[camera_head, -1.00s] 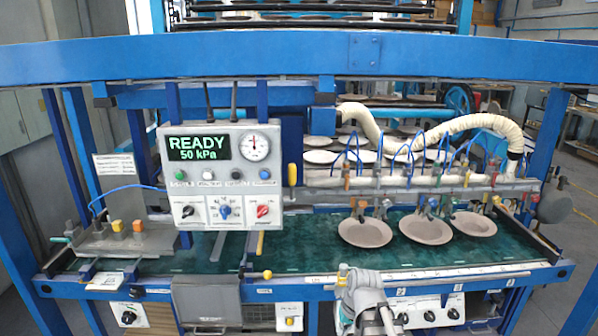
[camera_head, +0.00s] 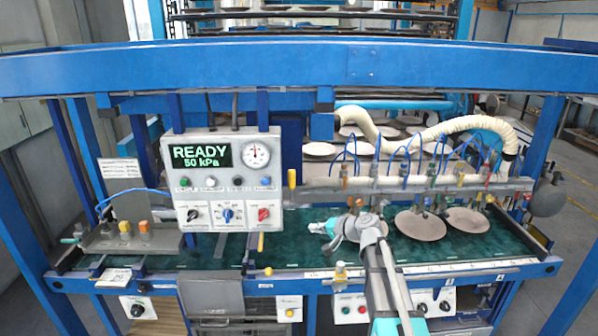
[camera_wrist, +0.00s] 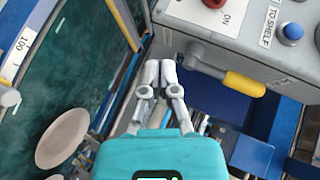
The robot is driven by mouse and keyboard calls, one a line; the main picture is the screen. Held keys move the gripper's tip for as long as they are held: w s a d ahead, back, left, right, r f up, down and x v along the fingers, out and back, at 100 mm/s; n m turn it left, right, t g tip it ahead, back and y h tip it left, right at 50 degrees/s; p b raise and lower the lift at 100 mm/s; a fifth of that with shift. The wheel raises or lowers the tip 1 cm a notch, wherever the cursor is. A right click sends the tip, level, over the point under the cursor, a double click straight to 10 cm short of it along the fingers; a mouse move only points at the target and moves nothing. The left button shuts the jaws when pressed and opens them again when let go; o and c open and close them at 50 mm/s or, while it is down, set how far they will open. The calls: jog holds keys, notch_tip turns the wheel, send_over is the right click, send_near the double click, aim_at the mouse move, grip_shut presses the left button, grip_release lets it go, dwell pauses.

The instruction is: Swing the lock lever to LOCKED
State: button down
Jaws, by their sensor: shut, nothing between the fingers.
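The lever with a yellow grip (camera_head: 292,179) stands on the right side of the grey control box (camera_head: 222,155), its grip near vertical in the head view. In the wrist view the same yellow grip (camera_wrist: 245,84) sticks out from a grey pivot on the box's side. My gripper (camera_head: 312,227) is over the green bed, below and right of the lever. In the wrist view my gripper (camera_wrist: 159,70) has its fingers shut together and empty. The fingertips are left of the lever's pivot and look apart from it. No LOCKED mark is readable.
The box's display reads READY 50 kPa; its knobs and blue button (camera_wrist: 291,32) are close to the lever. Several plates, including one plate (camera_head: 420,224), lie on the green bed to the right. A white hose (camera_head: 450,135) and blue tubes hang behind them. A blue beam (camera_head: 400,66) crosses above.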

jog(key=w+d+r+m+t+y+p, duration=0.1)
jog(key=w+d+r+m+t+p, duration=0.2)
jog(key=w+r, duration=0.6)
notch_tip(320, 180, up, 2)
jog(key=shift+d+r+m+t, duration=0.15)
jog(key=shift+d+m+t, duration=0.45)
jog(key=shift+m+t, duration=0.3)
jog(key=shift+w+a, duration=0.1)
jog(key=shift+w, duration=0.1)
jog(key=x, duration=1)
jog(key=s, duration=0.1)
jog(key=s+a, duration=0.1)
jog(key=s, duration=0.1)
jog(key=shift+s+a+r+p, duration=0.1)
jog(key=shift+s+a+p, duration=0.2)
jog(key=shift+s, duration=0.05)
